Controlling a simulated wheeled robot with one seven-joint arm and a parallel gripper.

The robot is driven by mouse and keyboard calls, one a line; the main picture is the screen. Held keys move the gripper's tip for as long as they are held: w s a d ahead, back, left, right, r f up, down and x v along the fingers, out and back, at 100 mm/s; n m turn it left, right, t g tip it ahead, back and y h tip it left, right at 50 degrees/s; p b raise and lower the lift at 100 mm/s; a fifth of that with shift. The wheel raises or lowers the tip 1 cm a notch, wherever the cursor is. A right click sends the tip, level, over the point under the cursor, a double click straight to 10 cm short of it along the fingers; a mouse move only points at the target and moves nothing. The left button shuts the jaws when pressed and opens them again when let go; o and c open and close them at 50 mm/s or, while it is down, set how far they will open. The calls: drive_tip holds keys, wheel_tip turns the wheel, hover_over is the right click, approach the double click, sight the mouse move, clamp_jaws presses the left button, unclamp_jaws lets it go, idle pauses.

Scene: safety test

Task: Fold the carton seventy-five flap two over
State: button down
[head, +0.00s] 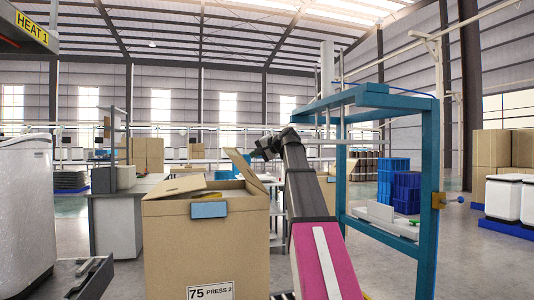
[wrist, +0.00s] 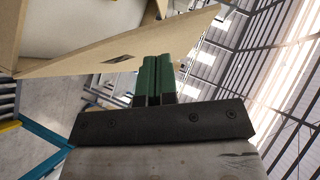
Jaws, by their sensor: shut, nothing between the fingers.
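The carton (head: 206,245), a tall brown box marked "75 PRESS 2", stands in the middle of the head view. One flap (head: 247,170) stands up at a slant on its right side. Another flap (head: 178,187) lies low across the left of the top. I cannot tell which is flap two. My gripper (head: 262,150) is just right of the raised flap's upper end. In the wrist view my gripper (wrist: 155,62) has its green fingers together and empty, close to a brown flap (wrist: 110,52); I cannot tell whether they touch it.
A teal frame (head: 428,190) stands close to the right of my arm. A white bin (head: 25,215) is at the left. A grey workbench (head: 117,215) stands behind the carton. Blue crates (head: 398,190) are farther back, with open floor at the right.

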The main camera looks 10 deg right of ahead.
drive_tip(key=a+f+n+g+h, duration=0.1)
drive_tip(key=a+f+n+h, duration=0.2)
drive_tip(key=a+f+h, duration=0.3)
drive_tip(key=shift+s+a+f+n, duration=0.2)
drive_tip(key=shift+a+f+n, duration=0.1)
drive_tip(key=shift+a+f, duration=2.3)
drive_tip(key=shift+a+r, duration=0.1)
drive_tip(key=shift+r, duration=0.05)
